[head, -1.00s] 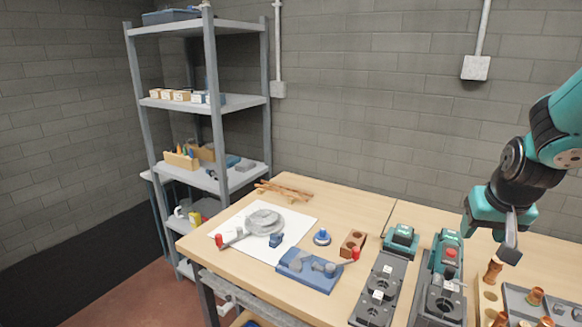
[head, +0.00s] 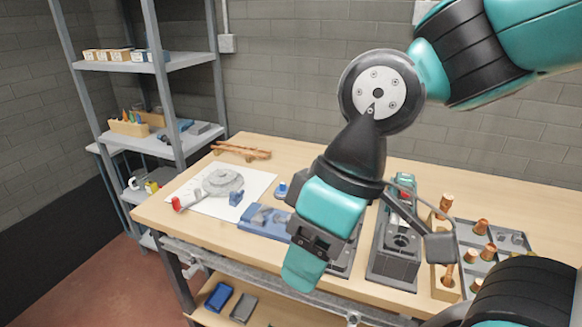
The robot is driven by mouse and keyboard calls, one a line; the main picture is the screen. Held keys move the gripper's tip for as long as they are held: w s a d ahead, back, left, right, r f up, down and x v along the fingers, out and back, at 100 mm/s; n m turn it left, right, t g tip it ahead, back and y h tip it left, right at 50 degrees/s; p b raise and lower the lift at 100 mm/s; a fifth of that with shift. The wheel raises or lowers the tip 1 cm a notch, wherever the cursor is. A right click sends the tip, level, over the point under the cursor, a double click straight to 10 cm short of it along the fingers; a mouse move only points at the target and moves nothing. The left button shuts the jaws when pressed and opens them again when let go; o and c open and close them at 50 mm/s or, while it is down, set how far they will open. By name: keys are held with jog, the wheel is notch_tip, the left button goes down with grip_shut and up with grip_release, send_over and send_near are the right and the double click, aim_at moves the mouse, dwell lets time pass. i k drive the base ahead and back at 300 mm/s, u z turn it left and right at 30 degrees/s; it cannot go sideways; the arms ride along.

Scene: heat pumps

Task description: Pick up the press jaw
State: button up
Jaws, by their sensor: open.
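I cannot tell for certain which piece is the press jaw. A blue holder (head: 258,232) with grey metal shapes on it lies on the workbench, partly behind my arm. A small blue block (head: 236,198) stands on a white sheet (head: 185,203) at the bench's left, beside a grey round tool (head: 222,181).
Dark grey fixtures (head: 393,258) stand right of my gripper. Copper fittings (head: 481,227) sit at the bench's right. A blue piece (head: 219,297) and a grey piece (head: 243,308) lie on the under-shelf. A metal rack (head: 165,66) stands at left.

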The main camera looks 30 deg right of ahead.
aim_at(401, 233)
jog(key=z, duration=0.95)
